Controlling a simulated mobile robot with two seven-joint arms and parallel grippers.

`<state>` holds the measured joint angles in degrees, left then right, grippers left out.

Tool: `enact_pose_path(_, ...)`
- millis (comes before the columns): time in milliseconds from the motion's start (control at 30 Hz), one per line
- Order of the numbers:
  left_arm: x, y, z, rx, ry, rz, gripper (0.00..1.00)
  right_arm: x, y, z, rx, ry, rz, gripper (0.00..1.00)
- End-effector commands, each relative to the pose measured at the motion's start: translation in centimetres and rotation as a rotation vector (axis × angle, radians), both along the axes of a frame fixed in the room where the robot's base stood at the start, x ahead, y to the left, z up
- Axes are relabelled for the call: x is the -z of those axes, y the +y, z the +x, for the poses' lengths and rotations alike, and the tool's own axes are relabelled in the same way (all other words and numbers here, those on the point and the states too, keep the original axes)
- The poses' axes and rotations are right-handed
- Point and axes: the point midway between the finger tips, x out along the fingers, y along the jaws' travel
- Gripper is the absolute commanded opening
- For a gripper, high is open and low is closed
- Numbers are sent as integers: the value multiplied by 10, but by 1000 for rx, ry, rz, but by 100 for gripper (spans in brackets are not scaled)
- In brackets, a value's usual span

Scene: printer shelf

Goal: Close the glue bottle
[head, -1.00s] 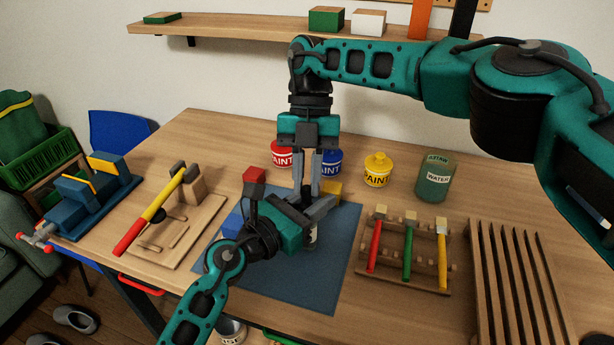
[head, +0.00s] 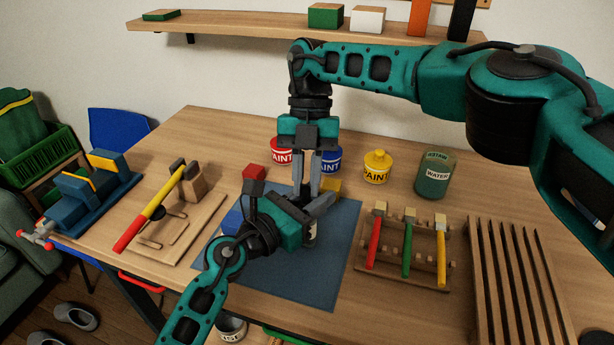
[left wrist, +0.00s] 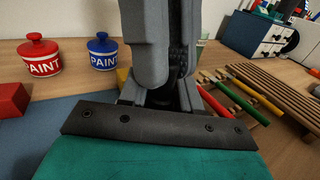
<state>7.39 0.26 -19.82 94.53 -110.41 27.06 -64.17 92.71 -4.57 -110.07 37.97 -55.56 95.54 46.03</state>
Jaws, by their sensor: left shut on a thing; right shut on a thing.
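The glue bottle is mostly hidden by my grippers; a small pale part of it (head: 311,236) shows below my left gripper, over the blue mat (head: 310,285). My left gripper (head: 322,206) comes in from the front left and is shut on the bottle's body. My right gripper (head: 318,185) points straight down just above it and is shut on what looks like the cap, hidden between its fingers. In the left wrist view the grey right fingers (left wrist: 168,50) fill the middle, close above the left fingers, and hide the bottle top.
Red (head: 281,149), blue (head: 331,160) and yellow (head: 377,168) paint pots and a water jar (head: 434,174) stand behind. Coloured blocks lie around the mat. A tool rack (head: 405,252) and a slatted rack (head: 515,275) are at the right.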

Motion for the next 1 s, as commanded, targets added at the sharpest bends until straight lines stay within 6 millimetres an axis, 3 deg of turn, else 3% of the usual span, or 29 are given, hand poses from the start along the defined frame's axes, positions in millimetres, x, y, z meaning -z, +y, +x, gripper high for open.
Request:
enact_pose_path(33, 7, 0, -2, 5, 8, 9, 0, 8, -1, -1, 1, 1, -8, 0)
enact_pose_path(433, 6, -1, -3, 7, 4, 10, 0, 11, -2, -1, 2, -2, -12, 0)
enact_pose_path(467, 6, -1, -3, 8, 4, 10, 0, 11, -2, 0, 2, -2, -12, 20)
enact_pose_path(533, 6, -1, -3, 8, 4, 11, 0, 11, -2, -1, 2, -2, -12, 27)
enact_pose_path(1000, 5, -2, -3, 11, 1, 11, 0, 11, -2, -1, 0, -1, -12, 27)
